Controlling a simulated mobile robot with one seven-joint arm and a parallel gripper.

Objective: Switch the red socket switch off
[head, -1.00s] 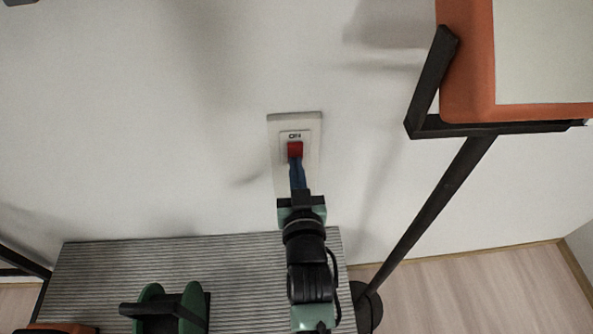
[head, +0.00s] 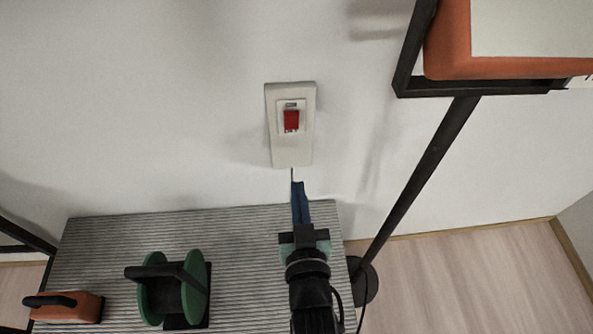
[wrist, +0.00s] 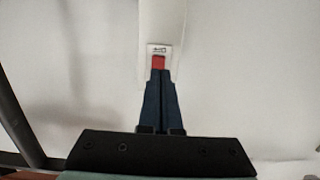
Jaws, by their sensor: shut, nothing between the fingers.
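The red socket switch (head: 291,121) sits in a tall pale plate (head: 291,152) on the white wall. In the head view its whole red face shows, with a small label above it that I cannot read now. In the wrist view the red switch (wrist: 158,62) shows just past my fingertips, its lower part hidden by them. My gripper (head: 298,184) has blue fingers pressed together, with nothing between them. In the head view the fingertips are below the plate and apart from the switch. The closed fingers also show in the wrist view (wrist: 158,76).
A ribbed grey surface (head: 235,225) lies below the switch. On it stand a green reel-like object (head: 172,290) and an orange block with a black handle (head: 66,306). A dark stand (head: 425,175) with an orange-edged panel (head: 455,68) rises at the right. The wall around the plate is clear.

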